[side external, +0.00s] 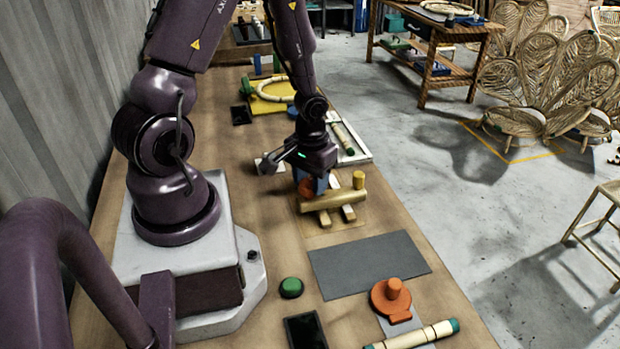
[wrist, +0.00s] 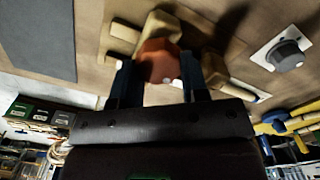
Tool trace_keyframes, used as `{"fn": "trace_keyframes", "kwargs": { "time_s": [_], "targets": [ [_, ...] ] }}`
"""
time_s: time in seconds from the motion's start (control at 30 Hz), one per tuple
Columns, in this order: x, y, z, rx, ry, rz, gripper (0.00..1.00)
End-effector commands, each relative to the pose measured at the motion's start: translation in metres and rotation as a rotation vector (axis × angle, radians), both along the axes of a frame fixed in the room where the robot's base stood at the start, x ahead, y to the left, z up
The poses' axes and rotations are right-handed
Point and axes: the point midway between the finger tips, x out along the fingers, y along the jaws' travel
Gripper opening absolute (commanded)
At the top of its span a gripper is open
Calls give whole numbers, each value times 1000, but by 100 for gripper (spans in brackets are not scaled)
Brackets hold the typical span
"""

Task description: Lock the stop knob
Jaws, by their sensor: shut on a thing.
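An orange faceted knob (side external: 306,187) sits at the side of a tan wooden fixture (side external: 333,202), which has a round bar across two pale slats and a short upright peg. My gripper (side external: 314,184) is low over this fixture, pointing down. In the wrist view the knob (wrist: 158,60) lies between the two dark blue fingers of my gripper (wrist: 160,72), which are shut on it. The fixture (wrist: 162,24) shows behind the knob, partly hidden by it and the fingers. How far the knob is turned cannot be told.
A grey knob on a white plate (wrist: 284,50) is close by on the bench. A grey mat (side external: 370,264), a green button (side external: 291,287) and an orange disc with a peg (side external: 391,298) lie nearer the camera. A white tray (side external: 352,158) and yellow board (side external: 270,103) are behind.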

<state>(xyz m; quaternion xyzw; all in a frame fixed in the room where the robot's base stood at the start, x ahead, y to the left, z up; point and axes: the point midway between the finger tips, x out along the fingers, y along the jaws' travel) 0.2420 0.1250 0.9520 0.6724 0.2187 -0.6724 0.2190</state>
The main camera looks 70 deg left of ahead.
Motion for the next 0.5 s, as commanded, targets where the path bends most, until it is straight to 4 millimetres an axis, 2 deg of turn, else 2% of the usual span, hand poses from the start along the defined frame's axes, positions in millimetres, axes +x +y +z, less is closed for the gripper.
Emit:
{"fn": "trace_keyframes", "kwargs": {
  "time_s": [0.5],
  "targets": [
    [1, -2, 1, 1, 0, -492, 18]
  ]
}}
